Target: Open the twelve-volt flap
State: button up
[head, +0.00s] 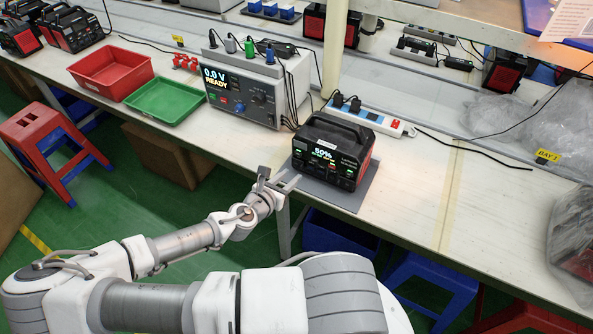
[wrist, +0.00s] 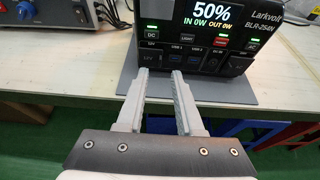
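The power station (head: 330,152) is a black and red box with a top handle, on a grey mat (head: 368,190). Its front also fills the upper part of the wrist view (wrist: 205,60), with a screen reading 50%. A dark cover (wrist: 150,57) at the front's lower left, under the DC button, appears to be the twelve-volt flap and looks shut. My gripper (head: 279,181) is in front of the station's lower left. In the wrist view my gripper (wrist: 163,76) is open and empty, with its fingertips just below the cover. Whether they touch it I cannot tell.
A white test unit (head: 255,92) reading 0.0 V stands left of the station, beside a green tray (head: 165,102) and a red tray (head: 110,72). A power strip (head: 370,117) lies behind.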

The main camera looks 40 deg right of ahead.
aim_at(301, 168)
jog(key=shift+x, duration=2.35)
jog(key=shift+c, duration=0.2)
grip_shut()
